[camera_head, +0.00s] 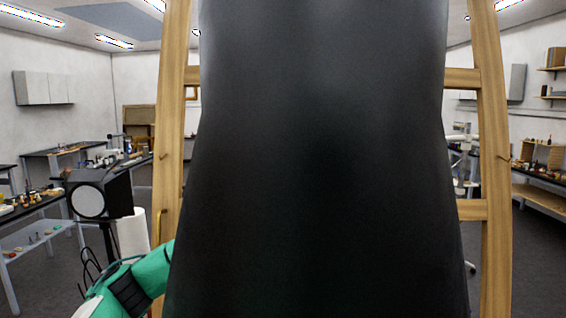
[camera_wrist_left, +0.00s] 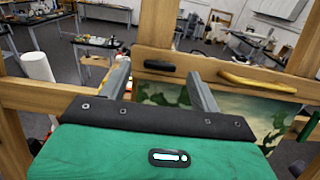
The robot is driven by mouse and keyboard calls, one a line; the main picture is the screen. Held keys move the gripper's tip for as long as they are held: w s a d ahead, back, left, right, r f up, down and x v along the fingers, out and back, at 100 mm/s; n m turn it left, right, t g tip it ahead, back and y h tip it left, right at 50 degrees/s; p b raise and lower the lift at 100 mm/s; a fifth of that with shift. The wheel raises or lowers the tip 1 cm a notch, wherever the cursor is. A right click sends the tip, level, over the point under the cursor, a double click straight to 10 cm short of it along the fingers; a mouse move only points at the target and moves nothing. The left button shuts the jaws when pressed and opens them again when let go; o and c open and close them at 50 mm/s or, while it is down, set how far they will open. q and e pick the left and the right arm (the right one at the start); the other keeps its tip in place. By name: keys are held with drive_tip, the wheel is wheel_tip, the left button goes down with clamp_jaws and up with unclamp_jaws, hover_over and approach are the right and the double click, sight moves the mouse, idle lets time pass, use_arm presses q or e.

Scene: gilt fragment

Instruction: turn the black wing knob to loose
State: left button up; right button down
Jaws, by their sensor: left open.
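The black wing knob (camera_wrist_left: 159,66) is a small, dark, elongated piece lying roughly level on a wooden crossbar (camera_wrist_left: 208,72) in the left wrist view. My left gripper (camera_wrist_left: 160,74) is open, with one grey finger on each side of the knob in the picture. The knob appears beyond the fingertips or between them; I cannot tell the exact depth, and no contact is visible. In the head view only part of my green left arm shows, and a large dark shape (camera_head: 320,150) hides the gripper and knob. My right gripper is in neither view.
A wooden upright frame (camera_head: 495,150) stands behind the dark shape. A black boxed lamp (camera_head: 98,193) and a white cylinder (camera_head: 132,235) stand at left.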

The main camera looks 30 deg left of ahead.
use_arm(q)
drive_tip(key=shift+p+x, duration=0.45)
drive_tip(key=shift+x, duration=1)
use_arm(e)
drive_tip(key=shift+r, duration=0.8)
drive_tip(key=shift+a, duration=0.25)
use_arm(q)
drive_tip(key=c, duration=1)
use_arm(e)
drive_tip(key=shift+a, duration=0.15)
